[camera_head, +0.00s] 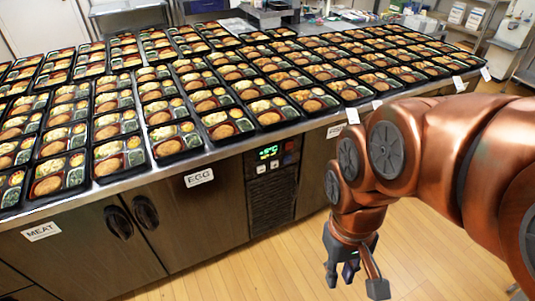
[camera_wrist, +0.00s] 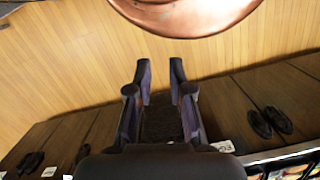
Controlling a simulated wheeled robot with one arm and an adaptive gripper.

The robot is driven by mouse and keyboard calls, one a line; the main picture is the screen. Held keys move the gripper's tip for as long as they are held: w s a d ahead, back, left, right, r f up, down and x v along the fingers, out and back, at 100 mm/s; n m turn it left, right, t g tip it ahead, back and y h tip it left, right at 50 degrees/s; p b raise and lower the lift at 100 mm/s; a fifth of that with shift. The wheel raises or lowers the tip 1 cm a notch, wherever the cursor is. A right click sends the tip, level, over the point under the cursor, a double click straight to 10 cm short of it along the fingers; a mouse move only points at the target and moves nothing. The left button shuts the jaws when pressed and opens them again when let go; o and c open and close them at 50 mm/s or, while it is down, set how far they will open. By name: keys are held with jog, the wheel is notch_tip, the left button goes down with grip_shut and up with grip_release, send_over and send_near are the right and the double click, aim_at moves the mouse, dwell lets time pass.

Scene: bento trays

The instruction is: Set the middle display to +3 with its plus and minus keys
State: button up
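One display (camera_head: 269,152) shows in the head view, on a dark panel in the counter front. Its lit green digits look like +5 with a unit mark, but they are small. Two small light keys sit just below it, a left key (camera_head: 261,169) and a right key (camera_head: 274,165); their signs are too small to read. My gripper (camera_head: 354,276) hangs low, to the right of and below the display, in front of the counter, touching nothing. In the wrist view my gripper (camera_wrist: 160,75) has its two fingers apart with nothing between them.
The counter top (camera_head: 235,150) is packed with bento trays. A vent grille (camera_head: 271,200) lies below the keys. Cabinet doors with an EGG label (camera_head: 199,178) and a MEAT label (camera_head: 41,231) stand to the left. The wooden floor (camera_head: 300,255) in front is clear.

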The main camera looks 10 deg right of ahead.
grip_shut()
dwell(1.1)
